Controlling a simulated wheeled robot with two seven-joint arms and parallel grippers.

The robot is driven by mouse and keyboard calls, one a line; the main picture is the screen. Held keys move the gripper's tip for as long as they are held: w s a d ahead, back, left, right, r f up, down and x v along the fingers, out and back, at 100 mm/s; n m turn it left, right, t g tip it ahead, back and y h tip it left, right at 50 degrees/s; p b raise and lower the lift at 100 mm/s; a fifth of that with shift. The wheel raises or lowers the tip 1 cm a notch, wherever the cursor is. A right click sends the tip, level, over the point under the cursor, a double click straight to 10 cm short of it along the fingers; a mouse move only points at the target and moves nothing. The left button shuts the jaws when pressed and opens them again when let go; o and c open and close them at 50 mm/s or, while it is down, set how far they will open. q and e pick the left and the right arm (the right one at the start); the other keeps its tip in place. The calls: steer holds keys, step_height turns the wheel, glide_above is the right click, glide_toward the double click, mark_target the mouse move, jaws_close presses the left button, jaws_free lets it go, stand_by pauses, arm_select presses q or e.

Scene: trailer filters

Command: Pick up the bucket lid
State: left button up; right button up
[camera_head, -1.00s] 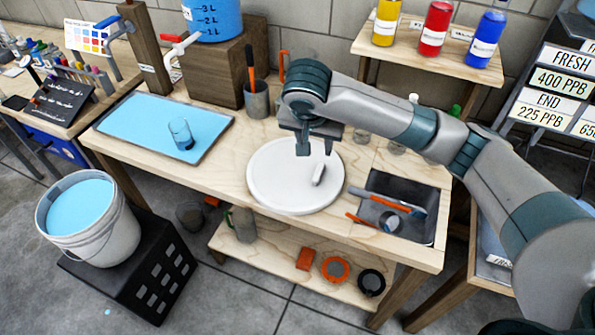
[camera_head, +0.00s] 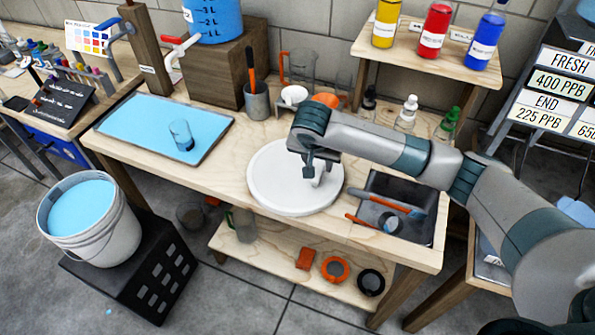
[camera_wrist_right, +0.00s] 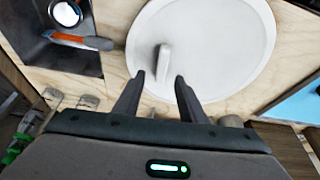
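The bucket lid (camera_head: 285,190) is a round white disc lying flat on the wooden workbench, with a raised white handle (camera_head: 319,176) on it. In the right wrist view the lid (camera_wrist_right: 225,50) fills the upper middle and its handle (camera_wrist_right: 164,63) stands just beyond the fingertips. My right gripper (camera_head: 308,172) is over the lid, close to the handle. In the wrist view its two fingers (camera_wrist_right: 160,77) are apart with nothing between them. The white bucket (camera_head: 95,235), full of light blue liquid, stands on a black crate at the left. My left gripper is not in view.
A blue tray (camera_head: 150,110) with a small glass (camera_head: 181,135) lies left of the lid. A dark sink tray (camera_head: 425,228) with orange-handled tools lies to its right. A grey cup (camera_head: 257,103) and glassware stand behind.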

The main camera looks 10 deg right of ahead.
mark_target(318, 172)
steer(key=shift+w+f+p, duration=0.15)
steer(key=shift+f+p, duration=0.2)
steer(key=shift+f, duration=0.05)
steer(key=p+x, duration=0.1)
steer(key=x, duration=0.2)
steer(key=shift+a+f, duration=0.1)
steer(key=shift+a, duration=0.05)
steer(key=shift+w+f, duration=0.1)
steer(key=shift+f, duration=0.45)
jaws_close()
